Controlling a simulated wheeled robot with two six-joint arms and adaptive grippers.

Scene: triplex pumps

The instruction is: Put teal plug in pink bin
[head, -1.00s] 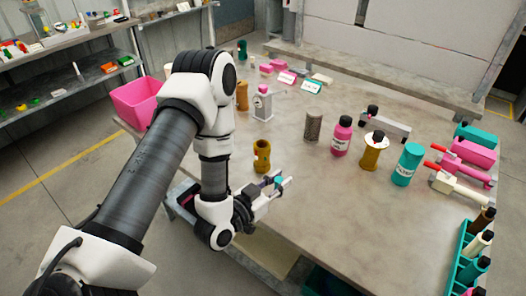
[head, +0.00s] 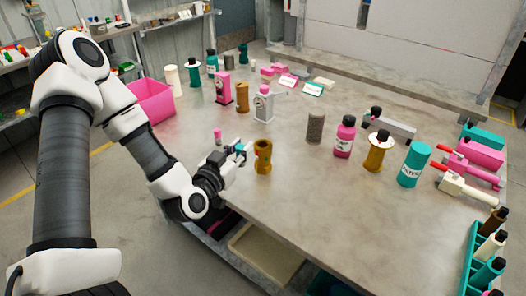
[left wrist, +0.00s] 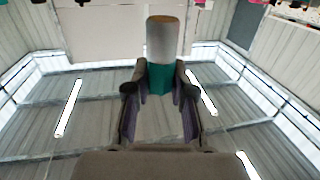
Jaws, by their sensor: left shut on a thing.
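The teal plug (head: 240,148) is small in the head view, held between the fingertips of my left gripper (head: 238,152) near the table's front left edge. In the left wrist view, my left gripper (left wrist: 160,92) is shut on the teal plug (left wrist: 159,79). A pale grey cylinder with a brown end shows directly above the teal part there; I cannot tell whether it belongs to the plug. The pink bin (head: 152,101) is at the table's left end, beyond and left of the gripper, partly hidden by my left arm. My right gripper is not in view.
An olive-brown valve body (head: 263,156) stands close to the right of the gripper. A small pink piece (head: 218,136) is just behind it. Pink (head: 224,91) and grey (head: 264,104) pump-like units stand farther back. The middle front of the table is clear.

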